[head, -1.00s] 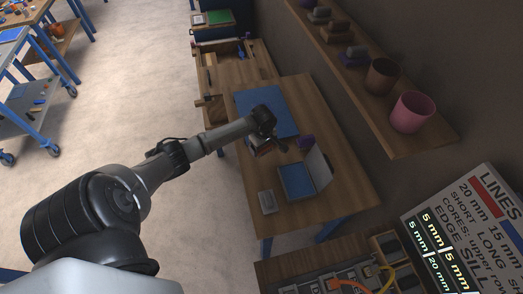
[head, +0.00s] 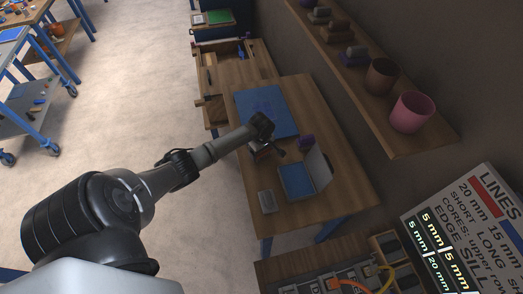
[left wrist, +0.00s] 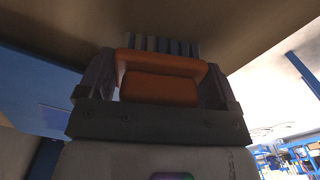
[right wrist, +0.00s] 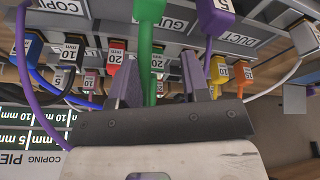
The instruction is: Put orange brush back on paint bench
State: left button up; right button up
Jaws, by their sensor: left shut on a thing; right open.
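The orange brush (left wrist: 160,80) is between the fingers of my left gripper (left wrist: 158,88) in the left wrist view, its orange body toward me and its grey bristles beyond the fingertips. In the head view my left gripper (head: 268,152) is low over the wooden bench (head: 335,130), between the blue mat (head: 270,112) and the open blue-lined box (head: 297,180). The brush is mostly hidden there, and I cannot tell whether it touches the bench. My right gripper (right wrist: 157,85) is open, with a green cable (right wrist: 146,45) behind its fingers; it is outside the head view.
A purple object (head: 305,142) stands close to the left gripper. A small grey block (head: 267,201) lies near the bench's left edge. A shelf (head: 395,130) with a pink cup (head: 411,112) hangs to the right. Several cables and labelled plugs surround the right gripper.

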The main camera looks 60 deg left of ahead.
pick_arm(q)
jog(key=o, duration=0.7)
